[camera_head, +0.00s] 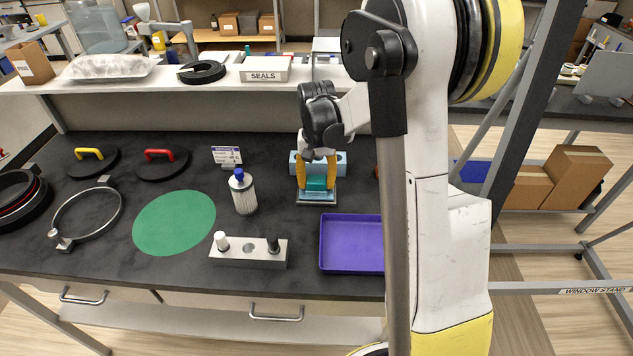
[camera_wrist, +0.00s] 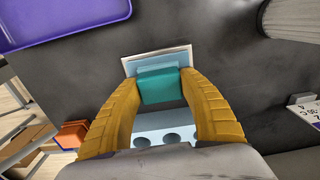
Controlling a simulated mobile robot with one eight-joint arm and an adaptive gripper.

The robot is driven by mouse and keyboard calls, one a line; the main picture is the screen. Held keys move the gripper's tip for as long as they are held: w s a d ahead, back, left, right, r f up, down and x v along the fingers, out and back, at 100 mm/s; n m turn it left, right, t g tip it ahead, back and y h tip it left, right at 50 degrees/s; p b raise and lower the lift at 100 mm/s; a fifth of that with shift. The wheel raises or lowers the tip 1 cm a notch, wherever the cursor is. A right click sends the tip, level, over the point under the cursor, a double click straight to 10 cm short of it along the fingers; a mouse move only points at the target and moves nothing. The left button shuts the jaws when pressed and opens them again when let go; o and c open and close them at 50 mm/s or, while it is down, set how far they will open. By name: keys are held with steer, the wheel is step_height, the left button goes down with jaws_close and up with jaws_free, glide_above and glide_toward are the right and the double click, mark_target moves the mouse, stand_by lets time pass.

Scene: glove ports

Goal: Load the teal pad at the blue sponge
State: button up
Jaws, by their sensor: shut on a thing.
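My gripper (camera_head: 316,186) is shut on a teal pad (camera_head: 317,183), its yellow fingers on either side. In the wrist view the gripper (camera_wrist: 162,95) grips the teal pad (camera_wrist: 160,87) across its width. A light blue flat piece, seemingly the blue sponge (camera_wrist: 153,58), lies in a shallow pale holder just beyond the pad. The holder's front edge (camera_head: 316,202) shows below the pad in the head view. The pad covers part of the blue piece. I cannot tell whether they touch.
A light blue block with holes (camera_head: 341,162) stands behind the gripper. A purple tray (camera_head: 350,243) lies in front, right. A green disc (camera_head: 174,222) lies farther left.

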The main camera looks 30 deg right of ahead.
mark_target(317, 179)
steer(key=shift+r+p, duration=2.45)
steer(key=shift+r, duration=1.1)
steer(key=shift+f, duration=0.15)
